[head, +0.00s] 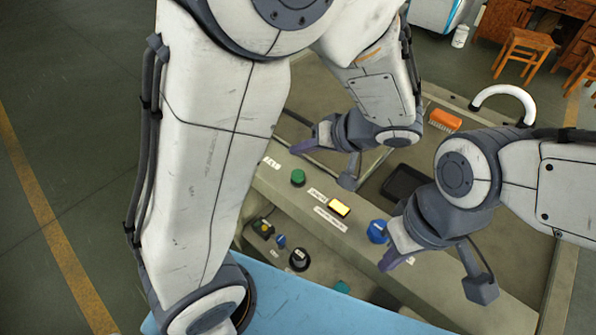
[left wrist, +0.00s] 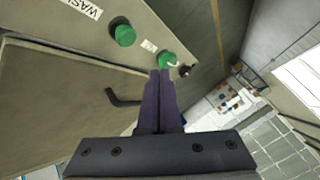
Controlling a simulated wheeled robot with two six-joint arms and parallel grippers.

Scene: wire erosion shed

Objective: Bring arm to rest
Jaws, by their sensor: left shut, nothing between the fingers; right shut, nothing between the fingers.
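My left gripper (head: 298,148) is over the machine in the head view, behind the green button and its label. Its purple fingers are shut with nothing between them. In the left wrist view the shut fingers (left wrist: 161,85) point toward a green button (left wrist: 168,60), with another green button (left wrist: 123,34) further left beside a label. I cannot tell the gap from fingers to panel. My right gripper (head: 388,262) is shut and empty, above the front of the panel near the blue knob (head: 377,231). My left upper arm fills much of the head view.
The control panel (head: 410,287) carries a green button (head: 298,177), a lit yellow button (head: 339,207) and several lower knobs. A dark flat rectangle (head: 405,183) and an orange brush-like item (head: 445,120) lie behind. Wooden stools (head: 525,47) stand far right. Floor at left is clear.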

